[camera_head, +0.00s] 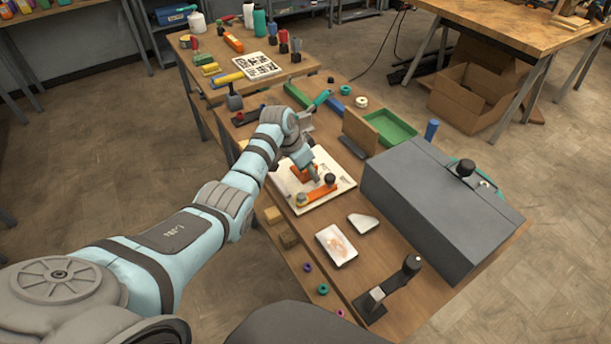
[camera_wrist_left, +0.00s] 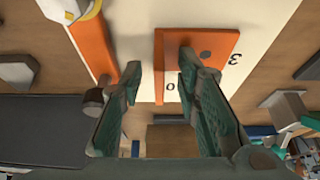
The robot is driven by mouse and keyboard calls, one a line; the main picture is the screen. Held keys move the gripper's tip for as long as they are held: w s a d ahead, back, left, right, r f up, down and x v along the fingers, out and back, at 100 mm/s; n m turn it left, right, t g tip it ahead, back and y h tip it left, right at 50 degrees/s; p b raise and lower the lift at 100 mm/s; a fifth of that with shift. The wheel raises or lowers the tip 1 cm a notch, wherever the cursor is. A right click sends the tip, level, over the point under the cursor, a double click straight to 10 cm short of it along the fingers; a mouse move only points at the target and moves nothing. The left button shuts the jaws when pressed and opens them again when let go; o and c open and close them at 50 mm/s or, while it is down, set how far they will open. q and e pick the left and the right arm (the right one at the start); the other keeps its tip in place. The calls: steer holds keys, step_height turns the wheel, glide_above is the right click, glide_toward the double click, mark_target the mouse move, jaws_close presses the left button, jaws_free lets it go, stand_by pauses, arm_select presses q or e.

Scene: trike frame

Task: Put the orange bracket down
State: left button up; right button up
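The orange bracket (camera_head: 303,173) rests on a white board (camera_head: 284,187) on the near table. In the left wrist view the bracket (camera_wrist_left: 215,50) looks like a flat orange plate with a dark hole and a raised edge, beside a printed "3". My left gripper (camera_wrist_left: 159,72) is open, with its two teal-grey fingers apart. The bracket's raised edge lies between the fingertips, with a clear gap on the left finger's side. The right finger is over the plate; I cannot tell if it touches. In the head view the left gripper (camera_head: 309,168) partly hides the bracket. My right gripper is not in view.
An orange bar (camera_head: 318,195) with a dark knob (camera_head: 330,179) lies on the board's near side. A large grey box (camera_head: 430,205) stands to the right, and a green tray (camera_head: 390,128) behind.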

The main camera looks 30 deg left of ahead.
arm_select(q)
steer(key=shift+r, duration=0.1)
jaws_close()
